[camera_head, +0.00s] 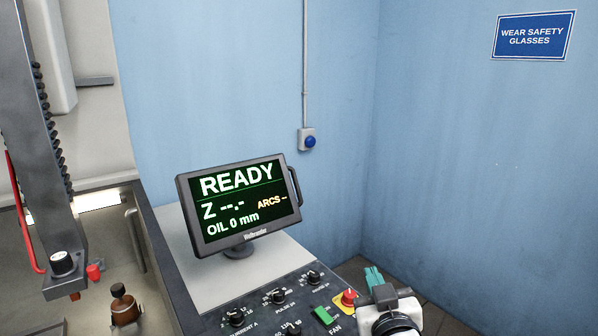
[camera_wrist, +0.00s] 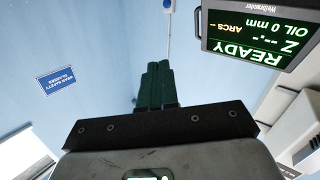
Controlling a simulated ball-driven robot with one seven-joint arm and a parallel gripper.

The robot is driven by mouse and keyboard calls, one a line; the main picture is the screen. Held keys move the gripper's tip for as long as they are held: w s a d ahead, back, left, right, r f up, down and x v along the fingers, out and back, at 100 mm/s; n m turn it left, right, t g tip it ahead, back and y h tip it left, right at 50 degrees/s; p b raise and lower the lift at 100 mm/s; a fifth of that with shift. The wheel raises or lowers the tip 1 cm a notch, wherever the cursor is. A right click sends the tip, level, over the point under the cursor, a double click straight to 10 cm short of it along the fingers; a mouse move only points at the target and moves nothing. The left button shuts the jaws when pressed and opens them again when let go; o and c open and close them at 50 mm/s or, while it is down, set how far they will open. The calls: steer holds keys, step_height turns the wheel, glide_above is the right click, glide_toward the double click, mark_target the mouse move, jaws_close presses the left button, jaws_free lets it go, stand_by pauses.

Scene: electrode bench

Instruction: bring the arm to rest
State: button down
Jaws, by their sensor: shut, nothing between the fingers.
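My gripper (camera_head: 373,274) shows at the lower right of the head view, over the right end of the control panel, with its green fingers pointing up and away. In the wrist view the two dark green fingers (camera_wrist: 158,68) stand side by side, shut, with nothing between them. Most of my arm is out of the head view, below its bottom edge.
The control panel (camera_head: 258,303) with knobs, a green switch (camera_head: 323,315) and a red stop button (camera_head: 348,297) lies left of my gripper. A monitor (camera_head: 238,205) reading READY stands behind it. Blue walls (camera_head: 470,180) close the back. A brown bottle (camera_head: 124,306) stands in the tank.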

steer(key=s+d+f+g, duration=0.1)
steer(key=s+f, duration=0.1)
steer(key=f, duration=0.1)
steer(key=s+d+f+m+g+h, duration=0.1)
steer(key=d+f, duration=0.1)
steer(key=f, duration=0.2)
steer(key=s+d+f+m+g, duration=0.1)
steer(key=s+d+f+g, duration=0.1)
steer(key=f, duration=0.1)
steer(key=shift+s+f+h, duration=0.2)
steer(key=shift+s+h, duration=0.1)
steer(key=shift+s, duration=0.05)
steer(key=s+d+f+m+g, duration=0.1)
steer(key=s+d+f+g, duration=0.15)
steer(key=s+f, duration=0.35)
steer(key=s+d+f+g, duration=0.2)
steer(key=s+f+g, duration=0.1)
steer(key=s+f, duration=0.3)
steer(key=s+d+f+g, duration=0.2)
steer(key=s+f+g, duration=0.1)
steer(key=s, duration=0.7)
steer(key=s+d+f+g+y, duration=0.1)
steer(key=s+f+g, duration=0.3)
steer(key=s, duration=0.7)
steer(key=shift+d, duration=0.65)
steer(key=shift+s, duration=0.1)
